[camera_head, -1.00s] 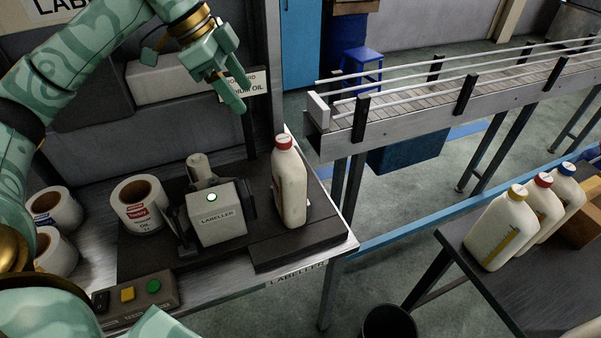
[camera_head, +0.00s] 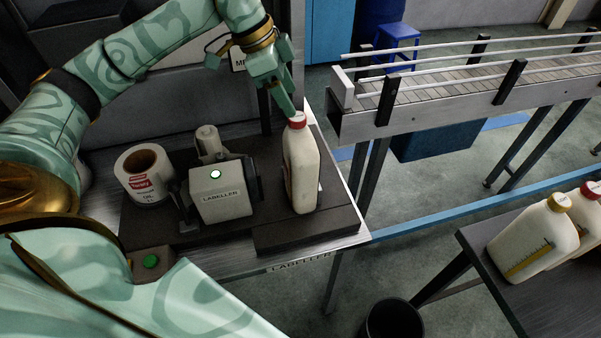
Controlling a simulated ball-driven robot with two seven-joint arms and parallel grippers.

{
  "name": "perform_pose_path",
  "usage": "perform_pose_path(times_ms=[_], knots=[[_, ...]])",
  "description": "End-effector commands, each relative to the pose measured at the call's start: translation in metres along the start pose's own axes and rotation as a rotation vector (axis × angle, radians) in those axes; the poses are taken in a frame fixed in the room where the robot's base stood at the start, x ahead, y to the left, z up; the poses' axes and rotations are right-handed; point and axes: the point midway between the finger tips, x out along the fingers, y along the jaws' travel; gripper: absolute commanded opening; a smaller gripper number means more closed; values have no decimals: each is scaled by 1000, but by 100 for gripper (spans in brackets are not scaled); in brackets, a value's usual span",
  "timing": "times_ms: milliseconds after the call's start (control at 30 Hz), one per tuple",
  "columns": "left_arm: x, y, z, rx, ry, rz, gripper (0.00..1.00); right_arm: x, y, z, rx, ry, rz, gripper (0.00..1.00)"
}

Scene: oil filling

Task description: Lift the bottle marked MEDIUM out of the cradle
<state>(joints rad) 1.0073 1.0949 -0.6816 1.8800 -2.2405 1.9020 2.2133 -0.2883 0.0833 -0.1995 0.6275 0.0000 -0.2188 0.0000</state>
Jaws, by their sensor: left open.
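A cream bottle with a red cap (camera_head: 302,172) stands upright on the dark bed beside the labeller, in the middle of the view. No MEDIUM marking on it can be read from here. My left gripper (camera_head: 284,100) is open, its fingers pointing down just behind and above the red cap. I cannot tell whether they touch the cap, and one finger is mostly hidden. The labeller (camera_head: 222,195) stands directly left of the bottle and hides the cradle's details. My right gripper is not in view.
A label roll (camera_head: 144,172) stands left of the labeller. A sign (camera_head: 238,60) is partly covered by my left gripper. A conveyor (camera_head: 440,98) runs at the back right. More bottles (camera_head: 533,238) stand on a dark table at right. A black bin (camera_head: 394,320) is on the floor.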

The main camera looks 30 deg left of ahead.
Motion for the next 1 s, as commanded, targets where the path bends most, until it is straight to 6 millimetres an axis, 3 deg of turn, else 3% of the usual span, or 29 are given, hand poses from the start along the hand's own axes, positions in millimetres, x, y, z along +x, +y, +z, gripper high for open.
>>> perform_pose_path(times_ms=[267, 500, 733, 1000], knots=[[44, 7, 5, 1, -2, 5, 59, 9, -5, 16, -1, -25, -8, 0], [47, 6, 4, 1, 0, 1, 59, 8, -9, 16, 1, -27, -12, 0], [47, 7, 4, 1, -1, 1, 0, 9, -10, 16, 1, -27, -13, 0], [45, 6, 4, 2, 2, -1, 0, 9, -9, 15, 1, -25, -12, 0]])
